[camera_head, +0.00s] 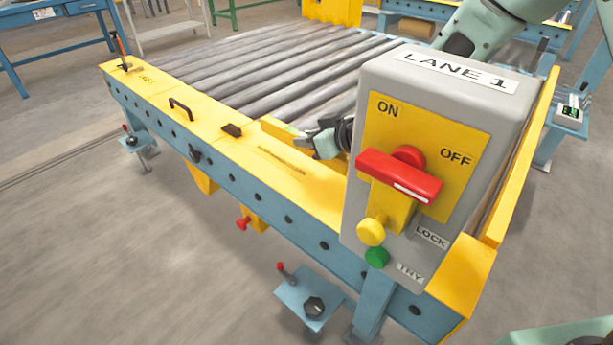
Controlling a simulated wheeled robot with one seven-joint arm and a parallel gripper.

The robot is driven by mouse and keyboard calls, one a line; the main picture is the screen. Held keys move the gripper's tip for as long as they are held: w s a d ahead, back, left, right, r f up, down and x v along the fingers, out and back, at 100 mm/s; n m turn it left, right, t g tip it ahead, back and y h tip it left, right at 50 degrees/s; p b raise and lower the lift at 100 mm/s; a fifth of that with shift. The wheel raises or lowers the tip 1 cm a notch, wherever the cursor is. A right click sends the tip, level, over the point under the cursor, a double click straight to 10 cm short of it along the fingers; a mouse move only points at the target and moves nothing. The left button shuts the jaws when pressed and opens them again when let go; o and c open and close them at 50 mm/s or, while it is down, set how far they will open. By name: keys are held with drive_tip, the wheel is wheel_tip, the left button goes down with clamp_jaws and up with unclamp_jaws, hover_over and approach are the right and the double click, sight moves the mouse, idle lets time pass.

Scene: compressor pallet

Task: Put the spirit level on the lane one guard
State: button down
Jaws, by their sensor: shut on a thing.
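The lane one guard (215,126) is the long yellow cover along the near edge of the roller conveyor. My gripper (316,144) is low over the guard's inner edge, just left of the LANE 1 box, which hides part of my wrist. It is shut on a short yellow bar, which looks like the spirit level (283,130). The bar's far end points left, close to the rollers and the guard. I cannot tell whether it touches the guard.
The grey LANE 1 switch box (440,120) with a red handle (398,176) stands at the guard's right. A black handle (181,107), a dark block (232,130) and an orange-handled tool (119,46) are on the guard. Grey rollers (270,62) lie behind.

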drive_tip(key=shift+f+b, duration=1.05)
drive_tip(key=shift+f, duration=2.5)
drive_tip(key=shift+f, duration=0.2)
drive_tip(key=c, duration=1.3)
unclamp_jaws()
drive_tip(key=shift+o, duration=0.2)
drive_tip(key=shift+r, duration=0.1)
drive_tip(key=shift+d+r, duration=0.15)
drive_tip(key=shift+r, duration=0.05)
drive_tip(key=p+v, duration=0.3)
drive_tip(key=v, duration=0.8)
drive_tip(key=shift+s+d+r, duration=0.15)
drive_tip(key=shift+s+d, duration=0.05)
drive_tip(key=shift+s, duration=0.05)
